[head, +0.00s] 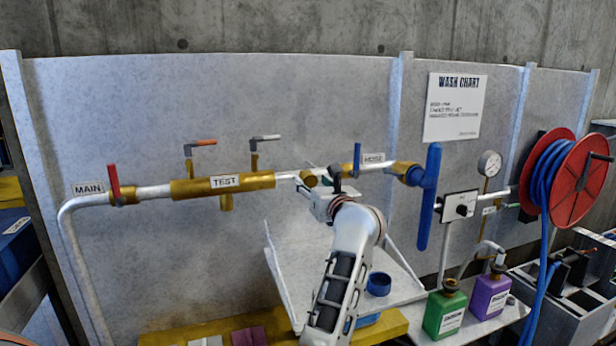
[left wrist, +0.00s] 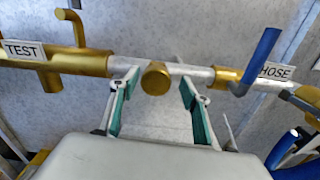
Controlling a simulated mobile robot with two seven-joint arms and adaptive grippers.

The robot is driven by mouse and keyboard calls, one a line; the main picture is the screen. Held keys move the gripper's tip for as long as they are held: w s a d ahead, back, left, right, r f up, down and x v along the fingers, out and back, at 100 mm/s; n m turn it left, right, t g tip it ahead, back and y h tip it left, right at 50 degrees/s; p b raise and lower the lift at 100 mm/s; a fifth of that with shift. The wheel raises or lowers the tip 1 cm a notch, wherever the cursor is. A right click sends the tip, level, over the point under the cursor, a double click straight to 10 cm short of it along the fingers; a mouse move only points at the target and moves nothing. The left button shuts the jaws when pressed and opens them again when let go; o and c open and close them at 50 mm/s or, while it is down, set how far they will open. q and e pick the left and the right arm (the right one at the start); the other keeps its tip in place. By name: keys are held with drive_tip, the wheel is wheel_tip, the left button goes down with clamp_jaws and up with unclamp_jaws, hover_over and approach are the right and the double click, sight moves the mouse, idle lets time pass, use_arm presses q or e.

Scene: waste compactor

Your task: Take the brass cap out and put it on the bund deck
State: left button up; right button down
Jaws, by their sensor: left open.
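The brass cap (left wrist: 156,78) shows in the left wrist view as a round brass end facing me on the pipe, between the TEST and HOSE labels. In the head view it (head: 309,177) is partly hidden by my gripper. My left gripper (head: 318,188) is open. In the left wrist view its green-lined fingers (left wrist: 160,98) stand on either side of the cap with gaps, and it holds nothing. A pale tray-like deck (head: 283,270), which I take for the bund deck, lies below the pipe, partly hidden by my arm. My right gripper is not in view.
A blue-handled hose valve (head: 357,160) is close right of the gripper; a brass TEST section (head: 222,186) is left. A blue cup (head: 378,284) sits on the pale deck. Green (head: 444,315) and purple (head: 490,295) bottles stand to its right. The deck's left part looks clear.

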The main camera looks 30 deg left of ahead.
use_arm(q)
drive_tip(key=m+p, duration=0.2)
drive_tip(key=p, duration=0.2)
drive_tip(key=shift+s+a+r, duration=0.1)
drive_tip(key=shift+a+r, duration=0.05)
drive_tip(key=shift+r, duration=0.05)
drive_tip(key=shift+m+p, duration=0.5)
drive_tip(key=shift+p, duration=0.1)
drive_tip(key=shift+s+a+f+m+p, duration=0.1)
drive_tip(key=shift+m+p, duration=0.5)
drive_tip(key=shift+p, duration=0.1)
drive_tip(key=shift+f+m, duration=0.15)
drive_tip(key=shift+m, duration=0.35)
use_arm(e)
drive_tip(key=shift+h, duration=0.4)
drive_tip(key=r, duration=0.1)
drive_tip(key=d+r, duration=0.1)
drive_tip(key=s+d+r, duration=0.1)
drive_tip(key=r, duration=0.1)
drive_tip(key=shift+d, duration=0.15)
use_arm(q)
drive_tip(key=shift+c, duration=0.5)
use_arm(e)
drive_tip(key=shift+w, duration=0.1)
